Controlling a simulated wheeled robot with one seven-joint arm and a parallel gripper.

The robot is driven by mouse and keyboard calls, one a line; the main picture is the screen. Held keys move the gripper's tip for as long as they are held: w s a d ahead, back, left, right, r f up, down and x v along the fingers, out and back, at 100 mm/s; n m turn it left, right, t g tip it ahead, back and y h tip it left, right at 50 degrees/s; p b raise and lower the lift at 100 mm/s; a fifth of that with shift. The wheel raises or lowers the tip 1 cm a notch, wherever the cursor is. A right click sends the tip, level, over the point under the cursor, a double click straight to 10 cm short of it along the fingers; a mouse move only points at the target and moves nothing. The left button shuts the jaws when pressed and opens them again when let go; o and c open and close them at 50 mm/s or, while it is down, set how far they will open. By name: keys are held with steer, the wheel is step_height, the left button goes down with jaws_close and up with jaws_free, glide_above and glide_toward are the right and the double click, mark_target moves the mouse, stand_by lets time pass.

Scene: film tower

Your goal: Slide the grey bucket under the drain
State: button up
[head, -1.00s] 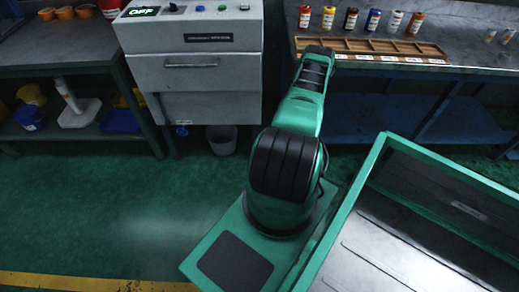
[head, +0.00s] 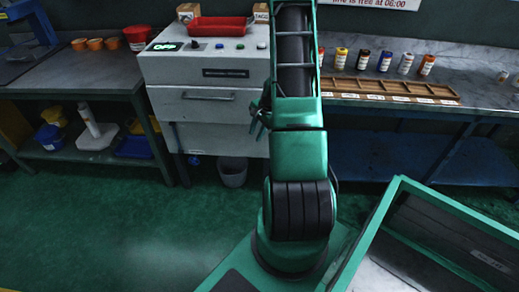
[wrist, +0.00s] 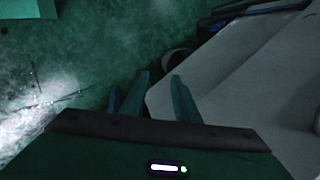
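The grey bucket (head: 233,172) stands on the green floor under the right part of the grey machine (head: 205,90); its rim shows below the cabinet. A small blue mark (head: 194,160) is under the machine, left of the bucket; I cannot tell whether it marks the drain. The drain itself is not clearly seen. My gripper (head: 259,122) is in front of the machine's right side, above the bucket, partly hidden by my arm. In the wrist view, my gripper's fingers (wrist: 158,92) are apart with nothing between them. A dark round shape, perhaps the bucket (wrist: 177,62), lies beyond them.
A left bench (head: 75,85) has bins and a white stand on its lower shelf. A right bench (head: 480,100) carries several small bottles and a wooden tray (head: 390,92). A red tray (head: 216,27) is on the machine. The floor (head: 90,220) at front left is clear.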

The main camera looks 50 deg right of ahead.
steer(key=s+a+r+n+g, duration=0.1)
steer(key=s+a+r+n, duration=0.2)
steer(key=r, duration=0.4)
steer(key=s+a+r+n+h, duration=0.1)
steer(key=s+a+r+n, duration=0.1)
steer(key=a+r, duration=0.4)
steer(key=s+a+r+n+g, duration=0.1)
steer(key=s+a+r+n, duration=0.15)
steer(key=r, duration=0.55)
steer(key=s+a+r+n, duration=0.2)
steer(key=s+a+r, duration=0.3)
steer(key=s+a, duration=0.2)
steer(key=s+a+r+n+g, duration=0.1)
steer(key=s+a+r+n, duration=0.2)
steer(key=s+a, duration=0.3)
steer(key=s+r, duration=0.1)
steer(key=s, duration=0.4)
steer(key=shift+a+r+n, duration=0.35)
